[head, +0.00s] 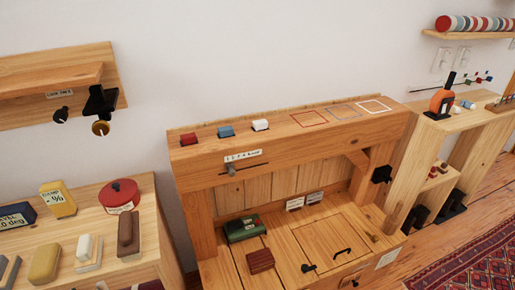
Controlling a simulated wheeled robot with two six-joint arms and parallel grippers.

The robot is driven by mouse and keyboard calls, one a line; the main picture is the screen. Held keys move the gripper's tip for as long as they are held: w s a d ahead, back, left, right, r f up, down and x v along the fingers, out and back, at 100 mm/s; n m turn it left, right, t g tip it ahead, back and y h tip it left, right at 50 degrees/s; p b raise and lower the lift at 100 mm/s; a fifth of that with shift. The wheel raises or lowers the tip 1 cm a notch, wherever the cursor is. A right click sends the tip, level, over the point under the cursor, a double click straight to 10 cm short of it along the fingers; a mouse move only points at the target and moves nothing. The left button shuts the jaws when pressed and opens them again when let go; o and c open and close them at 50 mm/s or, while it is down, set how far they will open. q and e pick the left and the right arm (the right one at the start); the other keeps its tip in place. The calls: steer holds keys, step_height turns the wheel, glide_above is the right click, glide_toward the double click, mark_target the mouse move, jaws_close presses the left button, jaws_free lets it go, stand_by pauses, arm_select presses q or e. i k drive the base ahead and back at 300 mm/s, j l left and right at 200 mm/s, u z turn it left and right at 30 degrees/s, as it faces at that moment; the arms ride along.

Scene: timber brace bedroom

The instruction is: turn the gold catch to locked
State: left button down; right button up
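A small gold-coloured piece (372,237) sits at the right of the wooden desk surface, beside a hatch panel (318,238) with a black curved handle (342,252). It is too small for me to tell which way it is turned. A second gold part, a round knob (101,128), hangs under a black bracket (100,101) on the wall shelf at upper left. I cannot tell from this view which of the two is the catch. Neither of my grippers shows in the head view.
The timber desk frame (290,127) carries red, blue and white blocks on top. A green box (244,228) and a dark red block (260,261) stand on its surface. A side cabinet (150,222) with several items is at left, a shelf unit at right.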

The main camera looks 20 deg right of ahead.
mark_target(375, 238)
steer(key=z, duration=1.05)
